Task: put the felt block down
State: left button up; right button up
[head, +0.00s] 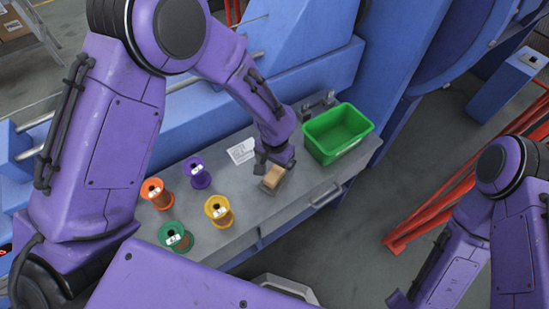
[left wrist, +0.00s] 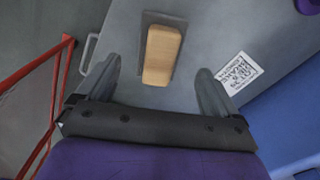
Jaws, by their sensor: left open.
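The felt block (head: 273,176) is a small tan block on the grey bench top (head: 232,220), left of the green bin. In the left wrist view the block (left wrist: 162,55) lies on a darker grey rectangular patch (left wrist: 152,18), ahead of and between my fingers. My left gripper (head: 268,164) is just above the block in the head view. In the left wrist view its two fingers (left wrist: 158,88) are spread wide, with a gap on each side of the block, and nothing is held. My right gripper is not in view; only part of the right arm shows.
A green bin (head: 338,133) stands right of the block. Orange (head: 157,194), purple (head: 197,172), yellow (head: 219,211) and green (head: 175,237) spools stand to the left. A printed label (head: 241,151) lies behind the block. Blue machinery rises behind the bench; red rails (head: 460,190) are at right.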

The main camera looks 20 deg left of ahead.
aim_at(275, 173)
pick_arm(q)
notch_tip(275, 173, up, 5)
jog(key=shift+r, duration=0.2)
jog(key=shift+f, duration=0.1)
dwell(0.4)
